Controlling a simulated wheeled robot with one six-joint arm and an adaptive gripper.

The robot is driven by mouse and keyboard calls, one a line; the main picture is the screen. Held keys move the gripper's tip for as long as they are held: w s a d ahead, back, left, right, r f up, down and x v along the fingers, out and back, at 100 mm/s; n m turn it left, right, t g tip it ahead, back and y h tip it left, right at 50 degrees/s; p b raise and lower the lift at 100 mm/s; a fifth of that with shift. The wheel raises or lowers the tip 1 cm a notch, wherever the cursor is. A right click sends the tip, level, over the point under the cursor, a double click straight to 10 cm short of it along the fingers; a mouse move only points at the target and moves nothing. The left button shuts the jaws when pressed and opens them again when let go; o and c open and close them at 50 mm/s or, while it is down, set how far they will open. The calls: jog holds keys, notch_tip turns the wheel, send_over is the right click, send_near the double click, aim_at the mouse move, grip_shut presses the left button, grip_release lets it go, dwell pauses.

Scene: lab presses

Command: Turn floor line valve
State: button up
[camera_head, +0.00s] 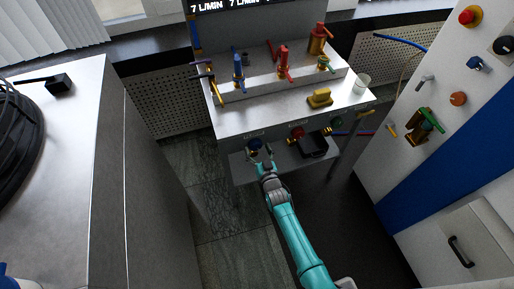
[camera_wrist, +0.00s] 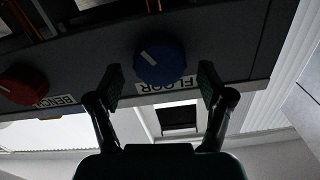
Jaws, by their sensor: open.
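The floor line valve is a round blue knob (camera_wrist: 160,60) with a pale pointer line, beside a label reading FLOOR (camera_wrist: 168,85), which appears upside down in the wrist view. In the head view the blue knob (camera_head: 255,144) sits on the front face of the bench, at its left. My gripper (camera_head: 262,158) is open just in front of it. In the wrist view my gripper's fingers (camera_wrist: 162,86) stand apart, one on each side of the knob, with gaps; I cannot tell whether the tips reach level with it.
A red knob (camera_head: 297,132) with a BENCH label (camera_wrist: 54,101) sits right of the blue one, and a green knob (camera_head: 336,122) farther right. A black box (camera_head: 313,146) is below them. Several coloured valves stand on the bench top (camera_head: 262,118). A panel with knobs (camera_head: 440,110) stands at right.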

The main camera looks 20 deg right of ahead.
jog(key=shift+w, duration=0.5)
jog(key=c, duration=1.2)
jog(key=shift+o, duration=0.2)
